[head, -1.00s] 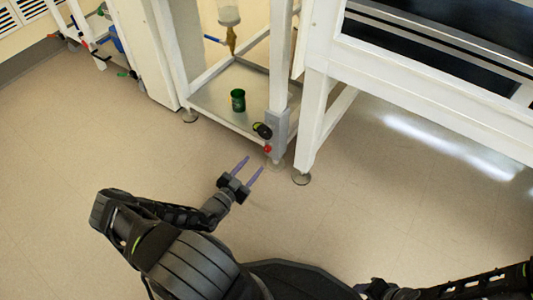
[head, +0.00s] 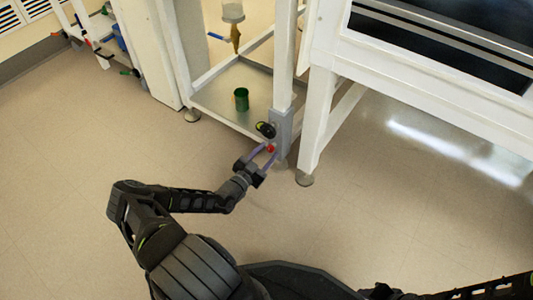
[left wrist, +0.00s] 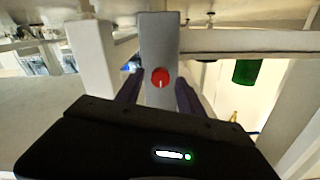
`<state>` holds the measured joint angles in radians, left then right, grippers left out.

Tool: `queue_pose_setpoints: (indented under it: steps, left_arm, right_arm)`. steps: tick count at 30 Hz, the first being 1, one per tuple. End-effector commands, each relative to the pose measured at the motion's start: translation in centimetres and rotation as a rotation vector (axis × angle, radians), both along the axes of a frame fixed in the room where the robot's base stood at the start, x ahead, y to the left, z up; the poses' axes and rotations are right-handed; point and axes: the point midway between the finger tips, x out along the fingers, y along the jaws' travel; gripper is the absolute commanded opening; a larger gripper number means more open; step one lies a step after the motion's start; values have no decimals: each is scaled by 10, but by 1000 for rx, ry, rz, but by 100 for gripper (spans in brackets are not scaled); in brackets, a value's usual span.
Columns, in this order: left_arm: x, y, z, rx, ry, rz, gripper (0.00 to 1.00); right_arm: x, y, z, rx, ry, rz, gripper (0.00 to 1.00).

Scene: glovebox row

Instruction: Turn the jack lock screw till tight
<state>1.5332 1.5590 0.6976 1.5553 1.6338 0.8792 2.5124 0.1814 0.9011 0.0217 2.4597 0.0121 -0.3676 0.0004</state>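The jack lock screw is a red round knob (head: 271,148) low on the grey jack housing (head: 283,127) at the foot of a white frame leg. In the left wrist view the red knob (left wrist: 160,77) faces me, with a pale mark on its face. My left gripper (head: 264,158) is open, its two purple fingers pointing at the knob. In the left wrist view the fingers (left wrist: 158,94) stand left and right of the knob with gaps. Whether the tips reach past it I cannot tell. My right gripper is not clearly seen; only part of my right arm shows at bottom right.
A black round part (head: 265,130) sits on the housing above the knob. A green cup (head: 241,99) stands on the frame's lower shelf (head: 213,97). A neighbouring white leg with a foot (head: 305,179) stands to the right. The floor (head: 90,140) on the left is clear.

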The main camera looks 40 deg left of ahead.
Motion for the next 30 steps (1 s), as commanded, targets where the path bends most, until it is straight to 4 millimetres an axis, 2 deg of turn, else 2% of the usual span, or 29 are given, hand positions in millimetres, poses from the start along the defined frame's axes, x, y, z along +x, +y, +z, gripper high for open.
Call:
queue_pose_setpoints:
  steps: [2,16,30]
  left_arm:
    - [0,0,0,0,0,0,37]
    - [0,0,0,0,0,0,0]
    - [0,0,0,19,1,-1,0]
  right_arm:
    - [0,0,0,0,0,0,36]
    - [0,0,0,0,0,0,36]
    - [0,0,1,0,0,0,36]
